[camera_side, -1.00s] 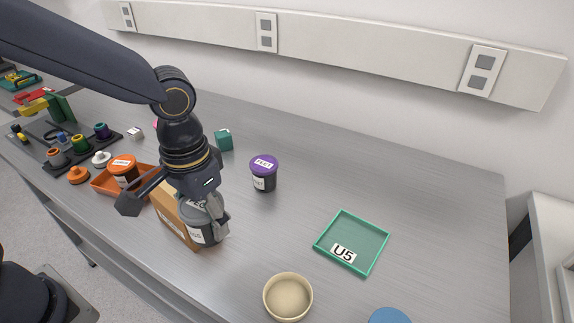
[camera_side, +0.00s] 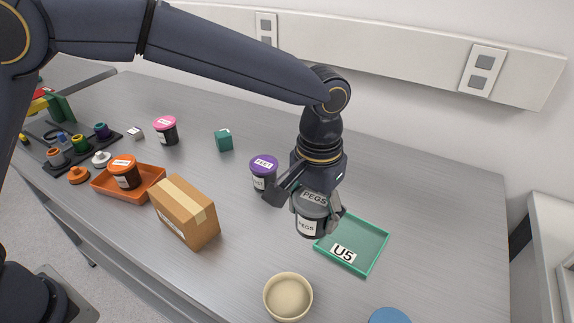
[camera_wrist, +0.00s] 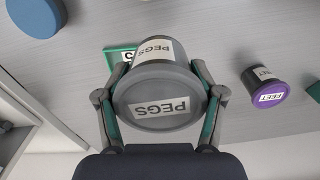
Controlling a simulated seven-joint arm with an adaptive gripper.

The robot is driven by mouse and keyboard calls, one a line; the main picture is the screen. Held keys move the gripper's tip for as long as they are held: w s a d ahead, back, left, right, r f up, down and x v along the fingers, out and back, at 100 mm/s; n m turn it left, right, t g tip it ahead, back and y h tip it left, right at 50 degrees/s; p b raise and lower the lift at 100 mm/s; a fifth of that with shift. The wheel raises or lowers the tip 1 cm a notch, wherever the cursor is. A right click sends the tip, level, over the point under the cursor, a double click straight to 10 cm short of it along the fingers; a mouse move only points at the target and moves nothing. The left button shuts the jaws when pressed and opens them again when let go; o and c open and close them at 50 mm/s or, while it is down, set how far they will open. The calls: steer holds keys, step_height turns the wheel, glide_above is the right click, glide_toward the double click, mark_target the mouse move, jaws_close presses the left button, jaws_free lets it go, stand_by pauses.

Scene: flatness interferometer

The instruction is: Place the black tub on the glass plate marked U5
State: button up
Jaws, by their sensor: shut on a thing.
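My gripper (camera_side: 318,212) is shut on a tub with a grey lid and dark body, labelled PEGS (camera_side: 311,222). It holds the tub above the bench, at the left edge of the green-rimmed glass plate marked U5 (camera_side: 366,243) in the side view. In the wrist view the PEGS tub (camera_wrist: 160,100) sits upright between the fingers (camera_wrist: 160,105) with its lid toward the camera. It hides most of the U5 plate (camera_wrist: 117,55) there. I cannot see a gap between tub and plate clearly.
A purple-lidded FEET tub (camera_side: 263,173) stands left of my gripper. A cardboard box (camera_side: 185,212), an orange tray (camera_side: 147,188) with an orange-lidded tub (camera_side: 124,173), and a pink-lidded tub (camera_side: 165,131) are further left. A beige bowl (camera_side: 288,297) and a blue disc (camera_side: 389,316) lie in front.

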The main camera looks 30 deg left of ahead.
steer(key=w+d+f, duration=0.1)
steer(key=f, duration=0.1)
steer(key=w+d+f, duration=0.1)
steer(key=w+f, duration=0.1)
steer(key=w+d+f, duration=0.1)
steer(key=w+f, duration=0.1)
steer(key=shift+w+d+f, duration=0.1)
steer(key=shift+w+f, duration=0.05)
steer(key=shift+f, duration=1.65)
steer(key=shift+f, duration=0.1)
steer(key=o, duration=1.2)
steer(key=shift+o, duration=0.2)
